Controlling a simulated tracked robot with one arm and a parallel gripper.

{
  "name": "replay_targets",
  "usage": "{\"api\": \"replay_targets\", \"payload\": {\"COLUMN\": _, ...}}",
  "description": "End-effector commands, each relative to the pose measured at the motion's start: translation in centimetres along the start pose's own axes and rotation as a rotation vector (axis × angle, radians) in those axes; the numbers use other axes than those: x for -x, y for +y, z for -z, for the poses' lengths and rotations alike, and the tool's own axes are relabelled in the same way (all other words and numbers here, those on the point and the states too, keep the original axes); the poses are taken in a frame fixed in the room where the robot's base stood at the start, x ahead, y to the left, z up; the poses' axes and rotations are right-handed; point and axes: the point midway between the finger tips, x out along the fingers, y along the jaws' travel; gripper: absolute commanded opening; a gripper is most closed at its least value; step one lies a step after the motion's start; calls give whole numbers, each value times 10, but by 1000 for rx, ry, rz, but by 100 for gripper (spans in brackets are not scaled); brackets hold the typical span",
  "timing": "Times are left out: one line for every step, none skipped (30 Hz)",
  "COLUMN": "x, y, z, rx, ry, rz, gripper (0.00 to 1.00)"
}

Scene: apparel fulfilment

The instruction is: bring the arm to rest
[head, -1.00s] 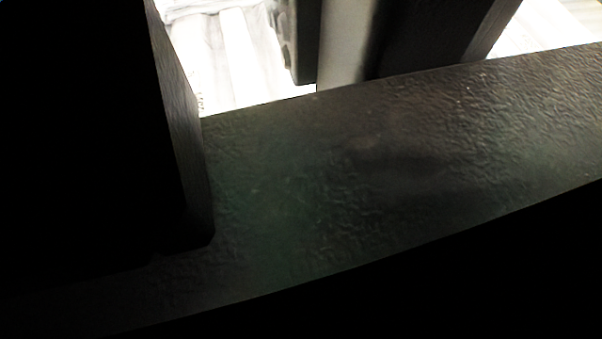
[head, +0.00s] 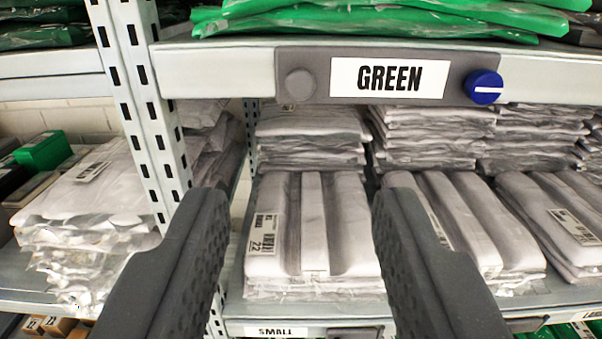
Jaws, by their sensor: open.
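My gripper (head: 297,200) is in the lower half of the head view, with its two dark grey fingers wide apart. It is open and nothing is between the fingers. It faces a shelf of bagged white garments. One stack of white garments (head: 345,230), with a barcode label, shows between the fingertips, further off than they are. The right finger hides part of the stack to the right.
A shelf edge above bears a GREEN sign (head: 390,78) and a blue knob (head: 484,87). Green bagged garments (head: 380,22) lie on that shelf. A perforated upright (head: 147,105) stands left. A SMALL label (head: 276,332) marks the lower shelf edge.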

Motion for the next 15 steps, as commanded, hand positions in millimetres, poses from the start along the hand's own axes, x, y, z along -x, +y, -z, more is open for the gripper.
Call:
{"api": "replay_targets", "payload": {"x": 0, "y": 2, "z": 2, "rx": -1, "ry": -1, "rz": -2, "gripper": 40}}
{"api": "replay_targets", "payload": {"x": 1, "y": 4, "z": 3, "rx": -1, "ry": -4, "rz": -5, "gripper": 40}}
{"api": "replay_targets", "payload": {"x": 2, "y": 9, "z": 6, "rx": -3, "ry": -9, "rz": -11, "gripper": 40}}
{"api": "replay_targets", "payload": {"x": 2, "y": 13, "z": 10, "rx": -5, "ry": -15, "rz": -16, "gripper": 40}}
{"api": "replay_targets", "payload": {"x": 4, "y": 19, "z": 14, "rx": -6, "ry": -23, "rz": -23, "gripper": 40}}
{"api": "replay_targets", "payload": {"x": 6, "y": 29, "z": 21, "rx": -9, "ry": -34, "rz": -33, "gripper": 40}}
{"api": "replay_targets", "payload": {"x": 9, "y": 37, "z": 27, "rx": -12, "ry": -42, "rz": -40, "gripper": 40}}
{"api": "replay_targets", "payload": {"x": 12, "y": 46, "z": 33, "rx": -13, "ry": -53, "rz": -48, "gripper": 40}}
{"api": "replay_targets", "payload": {"x": 16, "y": 61, "z": 42, "rx": -15, "ry": -70, "rz": -61, "gripper": 40}}
{"api": "replay_targets", "payload": {"x": 20, "y": 71, "z": 49, "rx": -18, "ry": -81, "rz": -67, "gripper": 40}}
{"api": "replay_targets", "payload": {"x": 25, "y": 82, "z": 55, "rx": -18, "ry": -93, "rz": -74, "gripper": 40}}
{"api": "replay_targets", "payload": {"x": 31, "y": 97, "z": 63, "rx": -18, "ry": -110, "rz": -82, "gripper": 40}}
{"api": "replay_targets", "payload": {"x": 36, "y": 107, "z": 69, "rx": -20, "ry": -120, "rz": -85, "gripper": 40}}
{"api": "replay_targets", "payload": {"x": 41, "y": 118, "z": 75, "rx": -20, "ry": -132, "rz": -89, "gripper": 40}}
{"api": "replay_targets", "payload": {"x": 48, "y": 131, "z": 82, "rx": -19, "ry": -146, "rz": -91, "gripper": 40}}
